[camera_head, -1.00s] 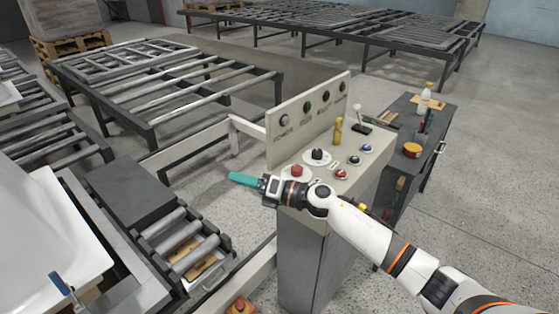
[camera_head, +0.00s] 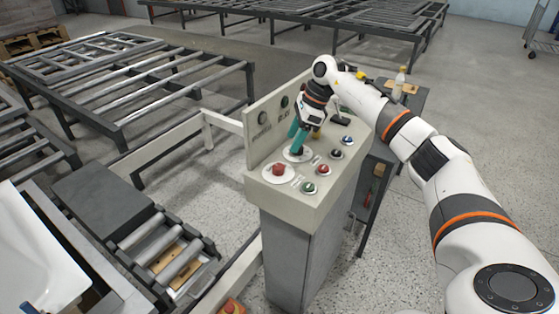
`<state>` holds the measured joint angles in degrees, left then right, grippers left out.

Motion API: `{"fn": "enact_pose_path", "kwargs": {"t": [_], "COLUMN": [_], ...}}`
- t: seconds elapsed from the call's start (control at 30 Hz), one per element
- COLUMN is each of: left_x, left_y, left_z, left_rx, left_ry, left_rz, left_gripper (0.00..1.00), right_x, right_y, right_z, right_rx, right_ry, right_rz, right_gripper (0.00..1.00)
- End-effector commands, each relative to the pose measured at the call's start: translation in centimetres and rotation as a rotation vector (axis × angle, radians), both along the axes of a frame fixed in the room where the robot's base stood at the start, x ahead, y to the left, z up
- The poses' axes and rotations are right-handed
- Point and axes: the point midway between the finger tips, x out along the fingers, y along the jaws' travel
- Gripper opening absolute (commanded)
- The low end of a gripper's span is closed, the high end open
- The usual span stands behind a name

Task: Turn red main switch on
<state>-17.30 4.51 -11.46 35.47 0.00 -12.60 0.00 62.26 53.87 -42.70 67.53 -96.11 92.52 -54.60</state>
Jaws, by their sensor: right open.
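A red knob (camera_head: 279,169) sits on a round white plate at the front left of the control console's top (camera_head: 257,188). My right gripper (camera_head: 296,140) points down over the console top, behind the red knob. Its teal fingers are open, around or just above the black knob on the second white plate (camera_head: 299,157); the fingers hide most of that knob, and I cannot tell whether they touch it. The red knob is apart from the fingers and fully visible. My left gripper is out of view.
Small buttons, green (camera_head: 309,187), red (camera_head: 323,170), black (camera_head: 336,154) and blue (camera_head: 347,140), line the console's right side. The upright back panel (camera_head: 262,137) stands close to my right gripper. Another red button (camera_head: 232,306) is low at the bottom. Roller conveyors (camera_head: 160,85) lie left.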

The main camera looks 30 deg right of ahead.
Motion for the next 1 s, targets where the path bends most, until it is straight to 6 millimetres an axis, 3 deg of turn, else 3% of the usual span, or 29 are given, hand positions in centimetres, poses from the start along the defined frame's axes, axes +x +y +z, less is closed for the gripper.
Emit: {"fn": "enact_pose_path", "kwargs": {"t": [0.3,0.5,0.87,1.0], "left_x": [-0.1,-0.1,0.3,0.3], "left_y": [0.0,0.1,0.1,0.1], "left_z": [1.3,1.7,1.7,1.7], "left_rx": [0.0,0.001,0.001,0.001], "left_ry": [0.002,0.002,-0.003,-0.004], "left_rz": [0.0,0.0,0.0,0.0], "left_gripper": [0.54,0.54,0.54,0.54], "right_x": [1.1,1.7,1.8,1.8], "right_y": [2.3,3.1,3.3,3.3], "right_z": [-5.9,-8.1,-8.8,-8.7], "right_rx": [0.003,0.005,0.003,0.003], "right_ry": [0.003,0.0,-0.001,-0.001], "right_rz": [0.001,0.0,0.0,0.0], "right_gripper": [0.54,0.54,0.54,0.36]}}
